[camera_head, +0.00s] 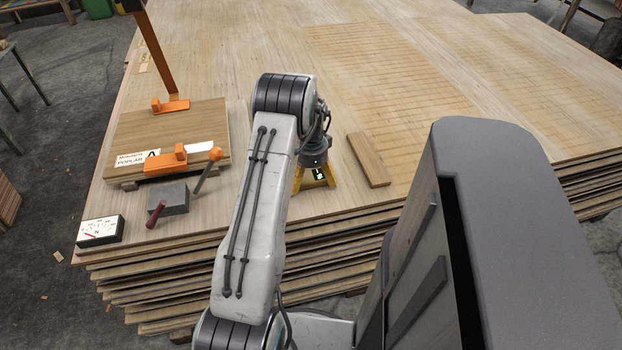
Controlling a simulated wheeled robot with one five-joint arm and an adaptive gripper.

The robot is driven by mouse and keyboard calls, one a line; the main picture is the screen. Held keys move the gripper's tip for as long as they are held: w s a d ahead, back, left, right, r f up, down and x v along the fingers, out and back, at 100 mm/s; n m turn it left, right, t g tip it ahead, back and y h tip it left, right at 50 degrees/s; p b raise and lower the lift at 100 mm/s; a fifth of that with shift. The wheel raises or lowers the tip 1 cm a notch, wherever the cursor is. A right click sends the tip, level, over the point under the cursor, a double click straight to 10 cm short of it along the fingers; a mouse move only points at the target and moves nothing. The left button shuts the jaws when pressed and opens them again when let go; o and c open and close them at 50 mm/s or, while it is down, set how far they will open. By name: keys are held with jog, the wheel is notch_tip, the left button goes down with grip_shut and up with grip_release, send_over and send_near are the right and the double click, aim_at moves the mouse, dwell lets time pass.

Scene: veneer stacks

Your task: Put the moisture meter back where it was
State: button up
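A yellow object with a small dark screen showing green marks (319,174), which looks like the moisture meter, is at the end of my arm, low over or on the top veneer sheet. My arm covers its left part. My gripper (315,158) is directly above and against it in the picture. Its fingers cannot be made out, so I cannot tell whether it grips the meter or whether the meter touches the sheet.
At left are a board marked "POPLAR" (200,112) with orange clamp parts (166,161), a grey block (174,199), a red-handled tool (156,213) and a white-faced dial gauge (100,231). A wood strip (368,160) lies right of the gripper. The veneer stack (440,60) is clear beyond.

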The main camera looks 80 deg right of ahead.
aim_at(311, 179)
jog(key=shift+o, duration=0.2)
jog(key=shift+r, duration=0.1)
notch_tip(311, 179, up, 12)
jog(key=p, duration=0.1)
jog(key=shift+p, duration=0.35)
dwell(0.3)
